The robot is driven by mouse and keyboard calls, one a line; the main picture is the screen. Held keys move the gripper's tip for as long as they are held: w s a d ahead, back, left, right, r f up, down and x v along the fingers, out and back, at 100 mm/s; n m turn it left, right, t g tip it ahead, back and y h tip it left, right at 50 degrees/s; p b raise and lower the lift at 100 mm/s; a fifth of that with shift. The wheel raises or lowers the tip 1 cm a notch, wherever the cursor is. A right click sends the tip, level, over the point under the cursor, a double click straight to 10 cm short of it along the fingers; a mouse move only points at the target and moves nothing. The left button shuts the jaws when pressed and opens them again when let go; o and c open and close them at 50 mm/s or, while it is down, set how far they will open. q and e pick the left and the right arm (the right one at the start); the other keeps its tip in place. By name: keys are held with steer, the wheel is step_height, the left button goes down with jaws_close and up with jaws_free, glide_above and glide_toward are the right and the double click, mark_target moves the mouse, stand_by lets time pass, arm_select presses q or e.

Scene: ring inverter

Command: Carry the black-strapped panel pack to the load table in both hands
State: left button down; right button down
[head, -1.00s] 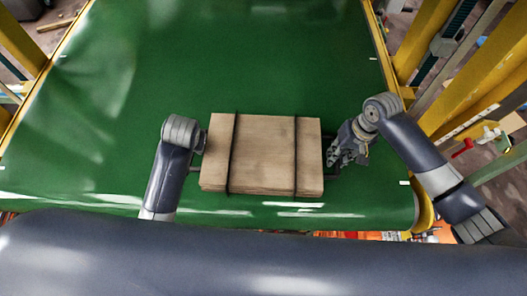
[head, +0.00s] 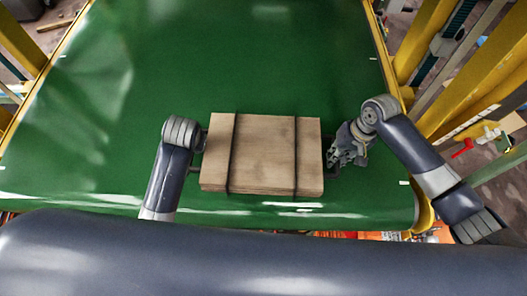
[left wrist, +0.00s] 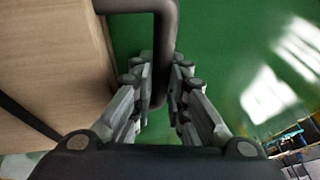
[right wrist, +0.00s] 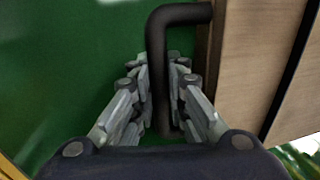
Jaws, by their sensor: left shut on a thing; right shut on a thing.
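The panel pack (head: 265,150) is a stack of light wooden boards with two black straps, lying level over the green surface in the head view. Dark bar handles stick out from its two ends. My left gripper (left wrist: 162,85) is shut on the handle (left wrist: 166,30) at the pack's left end; in the head view my own wrist mostly hides it. My right gripper (head: 338,158) is at the right end, and in the right wrist view its fingers (right wrist: 163,95) are shut on the other handle (right wrist: 157,45). Whether the pack touches the green surface is unclear.
The wide green belt-like surface (head: 240,60) runs away from me and is clear beyond the pack. Yellow frame posts (head: 425,40) stand along the right, close to my right arm. A yellow rail (head: 40,85) edges the left side.

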arm_select(q)
steer(key=shift+w+r, duration=0.2)
steer(key=shift+r, duration=0.15)
arm_select(e)
steer(key=shift+w+r, duration=0.2)
steer(key=shift+r, duration=0.1)
